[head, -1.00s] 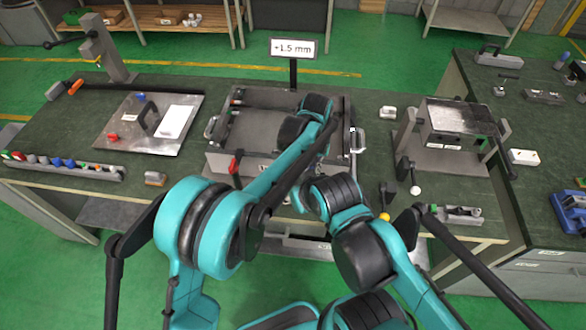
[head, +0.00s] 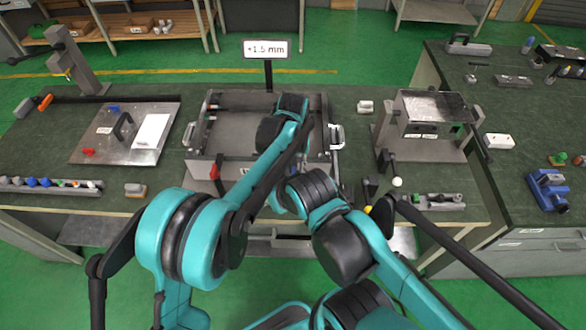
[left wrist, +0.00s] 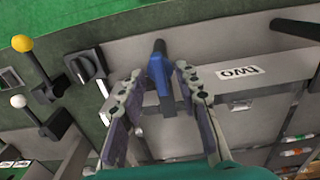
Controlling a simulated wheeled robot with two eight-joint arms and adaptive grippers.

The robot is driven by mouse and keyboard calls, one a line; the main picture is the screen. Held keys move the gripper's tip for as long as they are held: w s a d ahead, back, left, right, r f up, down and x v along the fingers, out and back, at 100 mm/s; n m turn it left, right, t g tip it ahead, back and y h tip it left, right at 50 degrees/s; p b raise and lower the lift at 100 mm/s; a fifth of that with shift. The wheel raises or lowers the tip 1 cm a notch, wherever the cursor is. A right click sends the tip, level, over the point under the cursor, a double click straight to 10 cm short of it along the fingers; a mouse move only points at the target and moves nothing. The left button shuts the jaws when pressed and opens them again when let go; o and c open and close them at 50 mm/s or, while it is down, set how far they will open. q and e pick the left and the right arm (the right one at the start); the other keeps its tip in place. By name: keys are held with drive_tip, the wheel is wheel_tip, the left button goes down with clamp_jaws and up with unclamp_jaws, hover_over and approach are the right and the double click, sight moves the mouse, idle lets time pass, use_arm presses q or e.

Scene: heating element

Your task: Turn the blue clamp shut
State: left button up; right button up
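The blue clamp (left wrist: 160,72) is a blue handle on the front of the grey box, close to a label reading "TWO" in the left wrist view. My left gripper (left wrist: 158,80) is open, with one finger on each side of the blue handle. Narrow gaps seem to remain between handle and fingers; contact is unclear. In the head view my arms cover the blue clamp and the left gripper's fingers. The grey box (head: 205,130) sits mid-bench with a red clamp (head: 215,170) at its front left. My right gripper is not visible.
A sign (head: 267,49) reading "+1.5 mm" stands behind the box. To the right are a yellow knob (left wrist: 21,43), a white knob (left wrist: 18,101) and a black rotary knob (left wrist: 86,66). A metal plate with a handle (head: 124,127) lies left.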

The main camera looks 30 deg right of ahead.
sight(293, 172)
use_arm(q)
wheel_tip(293, 172, up, 12)
idle(0.5)
idle(0.3)
